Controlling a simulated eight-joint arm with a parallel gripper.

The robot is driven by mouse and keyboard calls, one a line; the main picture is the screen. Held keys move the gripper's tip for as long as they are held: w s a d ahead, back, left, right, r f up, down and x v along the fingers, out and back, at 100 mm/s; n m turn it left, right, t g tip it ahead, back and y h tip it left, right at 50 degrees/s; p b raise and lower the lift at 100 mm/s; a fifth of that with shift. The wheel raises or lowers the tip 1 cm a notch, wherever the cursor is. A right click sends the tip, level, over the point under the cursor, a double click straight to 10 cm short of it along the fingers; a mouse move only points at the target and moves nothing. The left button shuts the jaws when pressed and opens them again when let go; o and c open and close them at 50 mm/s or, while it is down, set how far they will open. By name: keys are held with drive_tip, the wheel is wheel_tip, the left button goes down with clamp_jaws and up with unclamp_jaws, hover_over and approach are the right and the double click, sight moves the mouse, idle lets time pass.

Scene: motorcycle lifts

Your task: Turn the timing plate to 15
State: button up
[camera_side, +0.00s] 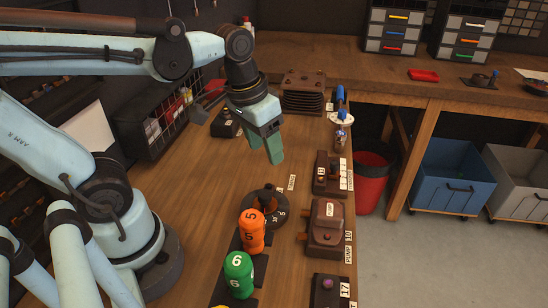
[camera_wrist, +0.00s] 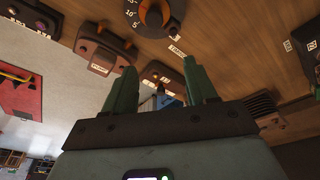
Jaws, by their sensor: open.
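The timing plate (camera_side: 258,219) is a dark round dial with pale numbers and a raised knob in its middle. It sits on the wooden bench, partly hidden behind an orange piece marked 5. A small TIMING label (camera_side: 292,183) lies behind it. In the wrist view the plate (camera_wrist: 171,20) shows at the top edge, partly cut off, with 10 and 5 readable beside it. I cannot tell which number it is set to. My gripper (camera_side: 275,152) is open and empty, its green fingers pointing down above the bench, apart from and behind the plate. The wrist view shows both fingers (camera_wrist: 160,82) spread.
The orange piece (camera_side: 251,238) and a green piece marked 6 (camera_side: 238,276) stand in front of the plate. Brown PUMP box (camera_side: 326,226) and another dark box (camera_side: 329,172) line the right edge. A ribbed block (camera_side: 303,97) stands behind.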

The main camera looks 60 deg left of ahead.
drive_tip(key=s+d+r+m+t+h, duration=0.1)
drive_tip(key=s+d+r+m+h, duration=0.2)
drive_tip(key=d+m, duration=1.15)
drive_tip(key=shift+s+d+r+m+g+y, duration=0.6)
drive_tip(key=shift+s+r+m, duration=0.5)
drive_tip(key=shift+s+m, duration=1.5)
drive_tip(key=shift+s+d+r+m+g+y, duration=0.5)
drive_tip(key=shift+s+d+r+m, duration=0.8)
drive_tip(key=shift+m, duration=2.35)
drive_tip(key=shift+s+d+r+m+g+y, duration=0.35)
drive_tip(key=shift+s+r+m+g, duration=0.45)
drive_tip(key=shift+s+m, duration=1.9)
drive_tip(key=shift+w+a+r+m, duration=0.1)
drive_tip(key=shift+w+m, duration=0.3)
